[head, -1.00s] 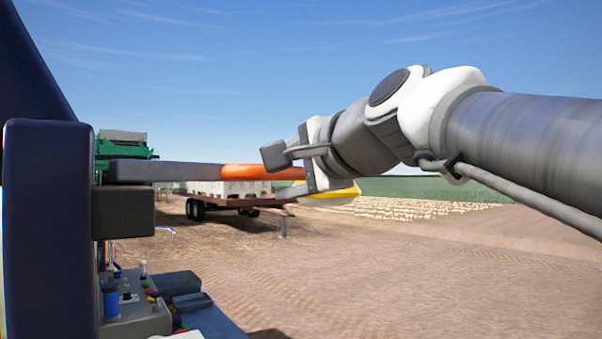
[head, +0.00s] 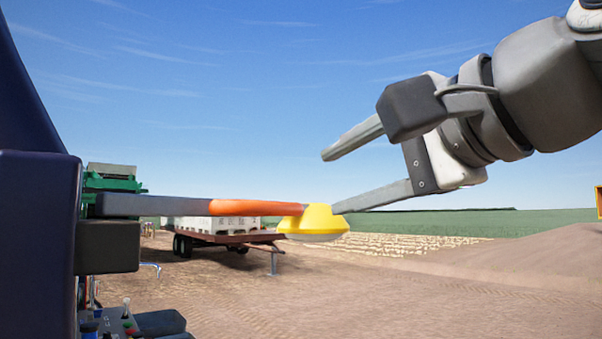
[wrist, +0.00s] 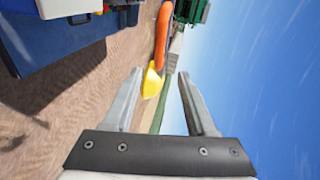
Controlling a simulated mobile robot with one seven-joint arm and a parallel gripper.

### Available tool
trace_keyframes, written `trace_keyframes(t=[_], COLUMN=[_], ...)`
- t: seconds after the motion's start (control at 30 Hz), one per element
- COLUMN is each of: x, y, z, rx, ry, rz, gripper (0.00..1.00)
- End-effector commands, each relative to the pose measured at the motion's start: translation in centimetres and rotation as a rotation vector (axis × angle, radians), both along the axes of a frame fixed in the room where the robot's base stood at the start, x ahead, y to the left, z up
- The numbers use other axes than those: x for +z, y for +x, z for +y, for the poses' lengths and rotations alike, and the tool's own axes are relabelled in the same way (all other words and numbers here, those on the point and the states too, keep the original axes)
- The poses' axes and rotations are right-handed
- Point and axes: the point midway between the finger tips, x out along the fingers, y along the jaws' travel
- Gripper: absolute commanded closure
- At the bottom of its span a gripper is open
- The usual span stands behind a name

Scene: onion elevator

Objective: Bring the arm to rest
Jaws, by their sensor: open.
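My gripper (head: 328,184) is in the right half of the head view, raised against the sky, with its two fingers spread apart and pointing left. Nothing is between the fingers. In the wrist view the open fingers (wrist: 160,72) also show empty. A grey bar with an orange section (head: 255,207) and a yellow end piece (head: 313,220) reaches in from the left. In the head view the lower fingertip overlaps the yellow piece's right edge; I cannot tell whether they touch. In the wrist view the yellow piece (wrist: 152,82) appears beyond the fingers.
A control panel (head: 125,322) with knobs is at lower left, beside a dark blue upright (head: 35,240). A trailer (head: 225,238) with white crates and a green machine (head: 108,183) stand farther back. Bare ground on the right is open.

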Motion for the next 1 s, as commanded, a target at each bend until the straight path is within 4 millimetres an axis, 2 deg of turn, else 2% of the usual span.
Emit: trace_keyframes(t=[0.2,0.67,0.73,0.77,0.87,0.97,1.0], x=[0.2,0.2,-0.4,-0.9,-4.4,-10.4,-13.2], y=[-1.0,-1.0,-0.8,-0.6,0.3,1.3,1.6], z=[-0.6,-0.6,-0.6,-0.7,-1.1,-1.8,-2.2], rx=[0.001,0.000,-0.001,-0.002,-0.011,-0.008,0.002], ry=[0.000,-0.001,-0.015,-0.030,-0.127,-0.302,-0.386], rz=[0.000,0.002,0.006,0.011,0.041,0.092,0.115], gripper=[0.43,0.43,0.43,0.43,0.43,0.43,0.43])
